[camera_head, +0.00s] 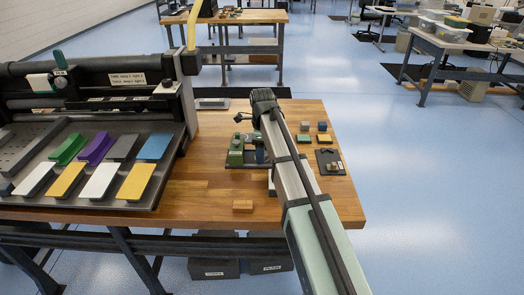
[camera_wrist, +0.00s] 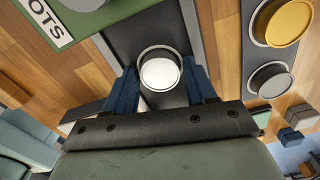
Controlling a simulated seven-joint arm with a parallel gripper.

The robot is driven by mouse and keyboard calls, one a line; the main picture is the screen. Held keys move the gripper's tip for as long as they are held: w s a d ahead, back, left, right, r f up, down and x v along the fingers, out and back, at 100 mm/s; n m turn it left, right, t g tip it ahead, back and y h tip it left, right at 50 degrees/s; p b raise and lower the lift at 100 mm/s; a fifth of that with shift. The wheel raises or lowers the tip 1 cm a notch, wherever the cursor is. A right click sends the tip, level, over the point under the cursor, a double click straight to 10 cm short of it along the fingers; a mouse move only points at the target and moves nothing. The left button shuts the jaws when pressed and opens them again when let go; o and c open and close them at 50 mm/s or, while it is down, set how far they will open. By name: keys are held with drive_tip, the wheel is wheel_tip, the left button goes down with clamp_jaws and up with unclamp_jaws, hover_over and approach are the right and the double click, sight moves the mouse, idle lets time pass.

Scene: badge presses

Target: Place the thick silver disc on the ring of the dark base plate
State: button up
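The thick silver disc (camera_wrist: 160,74) is between my gripper's two dark blue fingers in the wrist view, its bright round face toward the camera. My gripper (camera_wrist: 163,86) has one finger close on each side of it; whether they press on it I cannot tell. A dark ring shows around and behind the disc, over the dark base plate (camera_wrist: 150,25). I cannot tell whether the disc rests on the ring or hangs just above it.
In the wrist view a green part (camera_wrist: 95,25) with a white label is at upper left. A yellow disc (camera_wrist: 290,20) and a grey disc (camera_wrist: 270,80) are on the right.

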wheel_tip(320, 180, up, 12)
drive_tip(key=shift+r, duration=0.15)
idle(0.6)
idle(1.2)
